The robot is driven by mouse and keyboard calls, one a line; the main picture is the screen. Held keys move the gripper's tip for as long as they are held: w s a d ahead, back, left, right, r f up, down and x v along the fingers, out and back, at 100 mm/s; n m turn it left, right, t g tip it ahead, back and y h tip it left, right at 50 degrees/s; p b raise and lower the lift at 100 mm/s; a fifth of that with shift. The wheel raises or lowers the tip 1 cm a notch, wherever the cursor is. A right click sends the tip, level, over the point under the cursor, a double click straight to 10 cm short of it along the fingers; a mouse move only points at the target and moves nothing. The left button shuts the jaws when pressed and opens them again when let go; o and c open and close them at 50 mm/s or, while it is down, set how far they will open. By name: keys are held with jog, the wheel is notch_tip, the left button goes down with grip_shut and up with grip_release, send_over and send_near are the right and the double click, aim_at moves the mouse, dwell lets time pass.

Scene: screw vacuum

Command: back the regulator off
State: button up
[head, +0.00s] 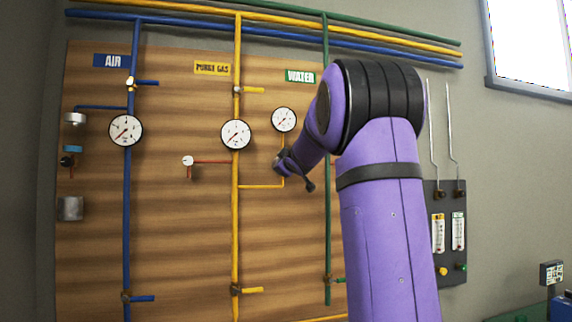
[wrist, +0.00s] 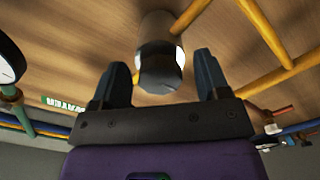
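The regulator (wrist: 160,62), a short grey cylinder with a dark, shiny end, stands out from the board in the wrist view, with yellow pipes beside it. My gripper (wrist: 161,72) is open, its two dark fingers to the left and right of the regulator's end in the picture. A gap shows on each side, and I see no contact. How far the fingertips reach along the regulator is unclear. In the head view my gripper (head: 292,168) is at the yellow branch pipe below the upper right gauge (head: 284,119); it and my arm hide the regulator there.
The wooden board (head: 185,230) carries a blue air pipe (head: 127,210), a yellow pipe (head: 236,215) and a green water pipe (head: 327,230). A small white dial (head: 188,161) with a red pipe is left of my gripper. Flow meters (head: 438,233) hang at right.

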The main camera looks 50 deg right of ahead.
jog(key=shift+s, duration=0.1)
jog(key=v, duration=1)
jog(key=shift+s+a, duration=0.2)
jog(key=shift+s, duration=0.05)
dwell(0.4)
jog(key=s+a+f+m+g+y, duration=0.1)
jog(key=s+a+f+g+y, duration=0.15)
jog(key=a+f, duration=0.35)
jog(key=s+a+f+m+g+y, duration=0.15)
jog(key=s+a+f, duration=0.25)
jog(key=a, duration=0.4)
jog(key=s+a+f+g+y, duration=0.1)
jog(key=s+a+f+y, duration=0.2)
jog(key=a, duration=0.4)
jog(key=s+a+f+g+y, duration=0.2)
jog(key=s+a+f+g, duration=0.3)
jog(key=s+a+f, duration=0.8)
jog(key=shift+s+a+f+y, duration=0.3)
jog(key=shift+s+f, duration=0.05)
jog(key=shift+s, duration=0.65)
jog(key=shift+c, duration=0.5)
